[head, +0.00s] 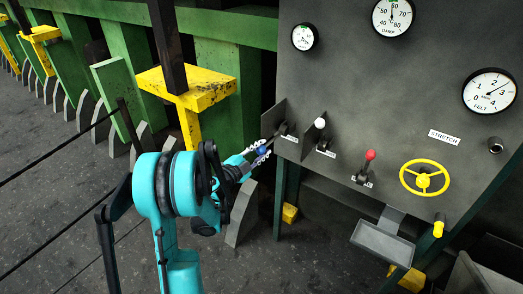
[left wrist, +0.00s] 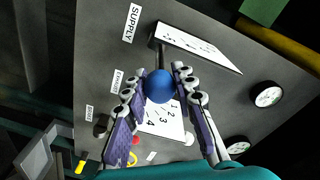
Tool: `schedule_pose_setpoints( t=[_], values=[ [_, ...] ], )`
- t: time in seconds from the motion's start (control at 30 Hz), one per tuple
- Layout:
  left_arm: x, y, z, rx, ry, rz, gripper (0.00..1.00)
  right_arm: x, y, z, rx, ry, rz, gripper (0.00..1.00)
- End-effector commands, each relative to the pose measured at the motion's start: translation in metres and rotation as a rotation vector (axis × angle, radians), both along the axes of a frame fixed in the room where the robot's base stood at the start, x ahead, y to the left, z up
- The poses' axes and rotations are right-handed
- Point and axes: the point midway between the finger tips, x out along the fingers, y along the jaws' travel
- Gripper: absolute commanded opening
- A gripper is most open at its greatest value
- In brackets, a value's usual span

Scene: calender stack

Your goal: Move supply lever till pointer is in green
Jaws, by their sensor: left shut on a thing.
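The supply lever has a blue knob (head: 262,150) at the left edge of the grey panel (head: 400,120). In the left wrist view the blue knob (left wrist: 159,86) sits between the two fingers, with the SUPPLY label (left wrist: 131,23) beside the lever's base. My left gripper (head: 259,153) is shut on this knob; it also shows in the left wrist view (left wrist: 160,88). A small round gauge (head: 304,37) is above the lever; its pointer is too small to read. The DAMP gauge (head: 392,17) has a green mark near its top. My right gripper is out of view.
A white-knobbed lever (head: 319,123) and a red-knobbed lever (head: 370,155) stand to the right, with a yellow handwheel (head: 424,178) beyond. A yellow bracket (head: 205,91) on green framing is left of the panel.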

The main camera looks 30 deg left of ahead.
Motion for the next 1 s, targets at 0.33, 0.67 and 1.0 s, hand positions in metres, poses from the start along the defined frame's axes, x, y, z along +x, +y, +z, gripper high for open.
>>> schedule_pose_setpoints(
  t=[0.33,0.67,1.0],
  values=[
    [0.006,-0.002,0.041,0.018,0.198,-0.003,0.0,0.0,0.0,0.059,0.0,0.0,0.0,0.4],
    [0.011,-0.001,0.054,0.026,0.338,-0.001,0.0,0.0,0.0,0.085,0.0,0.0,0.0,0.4],
    [0.011,-0.001,0.052,0.028,0.342,0.0,0.34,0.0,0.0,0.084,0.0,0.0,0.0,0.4]
  ],
)
